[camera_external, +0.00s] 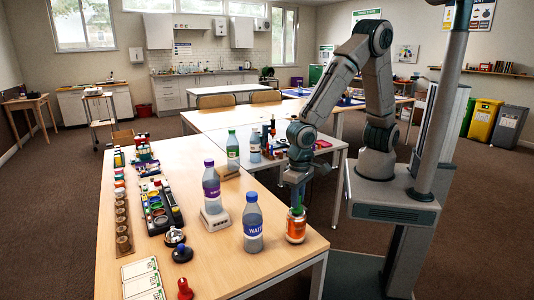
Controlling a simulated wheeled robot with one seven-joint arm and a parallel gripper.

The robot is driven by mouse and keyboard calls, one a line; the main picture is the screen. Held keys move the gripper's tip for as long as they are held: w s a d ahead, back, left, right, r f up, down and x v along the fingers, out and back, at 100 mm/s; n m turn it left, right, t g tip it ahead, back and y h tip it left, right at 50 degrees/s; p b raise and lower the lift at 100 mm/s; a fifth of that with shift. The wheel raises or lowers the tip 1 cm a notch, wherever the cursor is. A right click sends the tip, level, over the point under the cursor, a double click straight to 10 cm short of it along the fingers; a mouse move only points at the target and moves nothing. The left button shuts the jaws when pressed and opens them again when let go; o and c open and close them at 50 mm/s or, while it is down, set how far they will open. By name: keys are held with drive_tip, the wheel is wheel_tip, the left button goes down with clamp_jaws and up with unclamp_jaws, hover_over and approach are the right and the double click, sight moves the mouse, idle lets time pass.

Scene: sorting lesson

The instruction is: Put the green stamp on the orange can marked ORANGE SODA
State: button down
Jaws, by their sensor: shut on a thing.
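The orange can (296,228) stands upright near the right edge of the front table. Its label is too small to read. My gripper (297,206) points straight down directly over the can and is shut on the green stamp (298,211). Only a small green part of the stamp shows between the fingertips and the can's top. The stamp appears to be at the top of the can, but I cannot tell whether it touches.
A water bottle (253,223) stands close left of the can. A purple-labelled bottle (211,188) stands on a white block behind it. A dark tray (158,207) of coloured pieces lies farther left. A red stamp (185,289) and cards (143,279) are at the front.

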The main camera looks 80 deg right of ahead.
drive_tip(key=shift+f, duration=0.15)
drive_tip(key=c, duration=1.3)
unclamp_jaws()
drive_tip(key=shift+o, duration=0.2)
wheel_tip(320, 180, up, 12)
drive_tip(key=shift+r, duration=0.2)
